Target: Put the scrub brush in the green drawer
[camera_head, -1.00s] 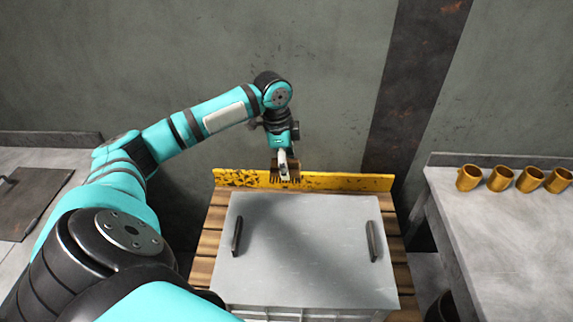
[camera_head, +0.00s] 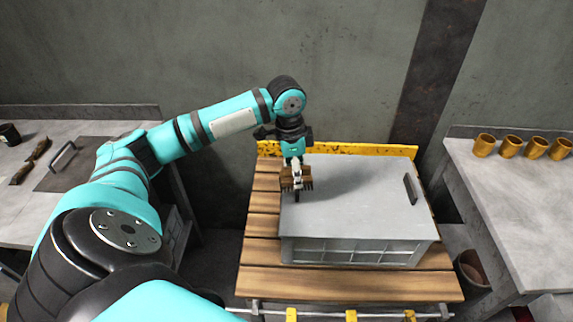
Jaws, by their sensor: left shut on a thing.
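My left gripper (camera_head: 295,170) points down and is shut on the scrub brush (camera_head: 304,184), a brown block with dark bristles hanging below it. The brush shows over the left part of a grey lidded crate, in front of that lid's left handle. I cannot tell how high it is above the lid. My right gripper is not in view. No green drawer shows in this view.
The grey crate (camera_head: 355,205) stands on a wooden slatted table (camera_head: 340,283) with a yellow back rail (camera_head: 370,150). Several brass mugs (camera_head: 510,147) stand on the right bench (camera_head: 510,210). A left bench (camera_head: 70,128) holds a handled plate (camera_head: 75,170). A bucket (camera_head: 472,270) stands between.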

